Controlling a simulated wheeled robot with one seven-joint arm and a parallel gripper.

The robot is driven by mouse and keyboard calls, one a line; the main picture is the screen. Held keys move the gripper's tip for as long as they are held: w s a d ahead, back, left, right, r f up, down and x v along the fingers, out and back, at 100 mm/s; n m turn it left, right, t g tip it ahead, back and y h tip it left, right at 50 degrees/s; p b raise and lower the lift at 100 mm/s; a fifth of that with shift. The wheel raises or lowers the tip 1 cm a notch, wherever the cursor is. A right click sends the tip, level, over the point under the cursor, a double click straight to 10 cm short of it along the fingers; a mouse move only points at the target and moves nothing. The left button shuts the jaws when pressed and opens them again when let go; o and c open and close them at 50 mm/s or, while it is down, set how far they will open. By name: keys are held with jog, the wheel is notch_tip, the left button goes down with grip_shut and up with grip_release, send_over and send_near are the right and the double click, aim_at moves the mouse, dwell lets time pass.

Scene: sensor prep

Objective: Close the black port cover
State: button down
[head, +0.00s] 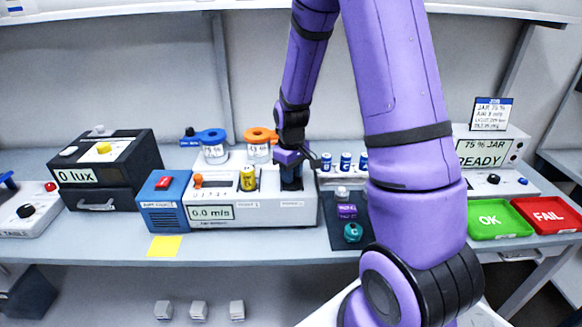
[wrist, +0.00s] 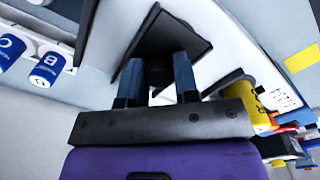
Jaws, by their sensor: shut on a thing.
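The black port cover (wrist: 190,42) shows in the wrist view as a dark square plate at the port of the white instrument (head: 310,208). My gripper (wrist: 158,82) is shut on a dark part between its two blue fingers, which seems to belong to this cover. In the head view my gripper (head: 291,160) points down at the right-hand port of the instrument, beside the yellow can (head: 248,178). The fingers and wrist hide much of the cover, so its exact angle cannot be told. The yellow can (wrist: 262,112) stands close on the right in the wrist view.
Blue-capped vials (head: 345,161) stand right of my gripper, behind a dark mat (head: 345,235) with small items. Blue (head: 212,136) and orange (head: 260,135) ringed jars stand behind the instrument. A blue box (head: 163,213) adjoins its left. Green (head: 500,232) and red trays (head: 547,228) lie far right.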

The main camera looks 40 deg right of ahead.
jog(key=shift+s+a, duration=0.15)
jog(key=c, duration=0.8)
grip_release()
jog(key=shift+c, duration=0.2)
notch_tip(320, 180, up, 10)
jog(key=shift+f, duration=0.15)
jog(key=shift+r, duration=0.55)
